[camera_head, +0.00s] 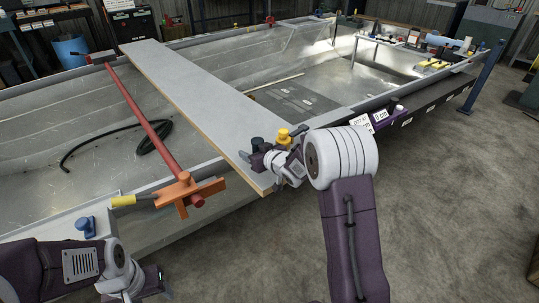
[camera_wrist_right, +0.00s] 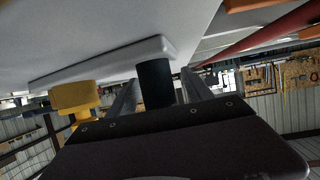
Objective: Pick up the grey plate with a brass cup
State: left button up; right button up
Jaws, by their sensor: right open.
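A small grey plate (camera_wrist_right: 100,66) lies on the broad plank; the right wrist view shows its thin pale edge. A yellow brass-coloured cup (camera_head: 283,135) stands on it and also shows at the left of the wrist view (camera_wrist_right: 76,97). A dark post (camera_wrist_right: 154,80) rises from the plate beside the cup. My right gripper (camera_head: 259,156) is open, with one finger on each side of the post. Contact cannot be told. In the head view my gripper hides most of the plate. My left gripper (camera_head: 150,284) is at the bottom left, its fingertips unclear.
The grey plank (camera_head: 190,82) spans the open metal hull. A red bar (camera_head: 143,118) with an orange clamp (camera_head: 183,193) crosses left of it. A blue knobbed piece (camera_head: 85,226) sits on the near left ledge. A black hose (camera_head: 110,130) lies inside the hull. Concrete floor is clear at right.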

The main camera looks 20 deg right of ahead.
grip_shut()
jog(key=shift+r, duration=0.1)
